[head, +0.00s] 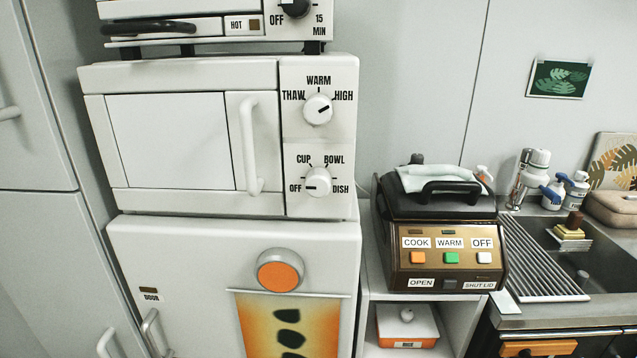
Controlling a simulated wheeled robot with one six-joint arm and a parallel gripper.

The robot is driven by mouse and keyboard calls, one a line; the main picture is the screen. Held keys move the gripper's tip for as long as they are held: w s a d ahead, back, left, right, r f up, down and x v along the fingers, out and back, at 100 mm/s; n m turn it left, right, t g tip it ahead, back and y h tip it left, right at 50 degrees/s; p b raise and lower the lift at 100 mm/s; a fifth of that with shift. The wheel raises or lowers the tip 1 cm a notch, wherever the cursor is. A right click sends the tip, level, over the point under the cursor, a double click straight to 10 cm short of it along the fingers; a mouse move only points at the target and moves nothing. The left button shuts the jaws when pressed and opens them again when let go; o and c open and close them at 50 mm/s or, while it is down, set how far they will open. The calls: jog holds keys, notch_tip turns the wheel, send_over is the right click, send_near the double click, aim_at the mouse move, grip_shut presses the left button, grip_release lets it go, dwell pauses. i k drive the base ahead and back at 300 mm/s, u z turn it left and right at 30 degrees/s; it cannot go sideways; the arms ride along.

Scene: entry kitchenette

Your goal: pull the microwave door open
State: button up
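The white microwave (197,137) stands in the left half of the head view, on top of a white cabinet-like unit. Its door (167,141) looks shut, flush with the front. The door's white vertical handle (249,146) is on the door's right side. Right of it is the control panel with an upper knob (318,109) marked thaw, warm, high and a lower knob (317,181) marked off, cup, bowl, dish. My gripper is not in the head view, and nothing touches the handle.
A toaster-oven-like appliance (205,26) stands above the microwave. The unit below has an orange round knob (280,270). A brown cooker (448,240) with a cloth on its lid stands right, beside a sink (590,255). Tall cabinet doors (35,150) are at left. The space before the microwave looks clear.

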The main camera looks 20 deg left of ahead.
aim_at(169, 135)
jog(key=u, duration=1.55)
